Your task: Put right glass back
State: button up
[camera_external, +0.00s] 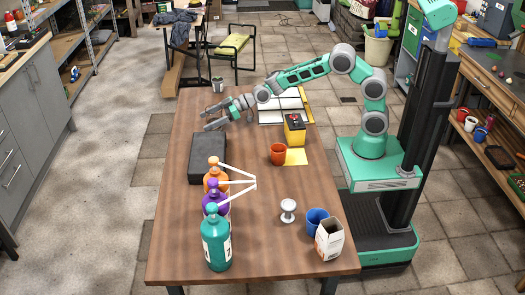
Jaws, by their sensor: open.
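Several cup-like things stand on the wooden table (256,252); I cannot tell which is the right glass. An orange-red cup (278,154) stands near the middle. A blue cup (317,218) stands at the near right. A small white goblet-shaped thing (288,209) is left of the blue cup. A small grey cup-like thing (217,85) is at the far edge. My gripper (206,118) is open over the far left part of the table, beyond the black case and apart from all the cups. I see nothing between its fingers.
A black case (208,157) lies at the left edge. A white carton (330,239) is beside the blue cup. A yellow-black box (294,130) stands by an open book (270,116).

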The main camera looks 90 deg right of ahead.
jog(key=shift+r, duration=0.3)
jog(key=v, duration=1.2)
jog(key=shift+f, duration=0.2)
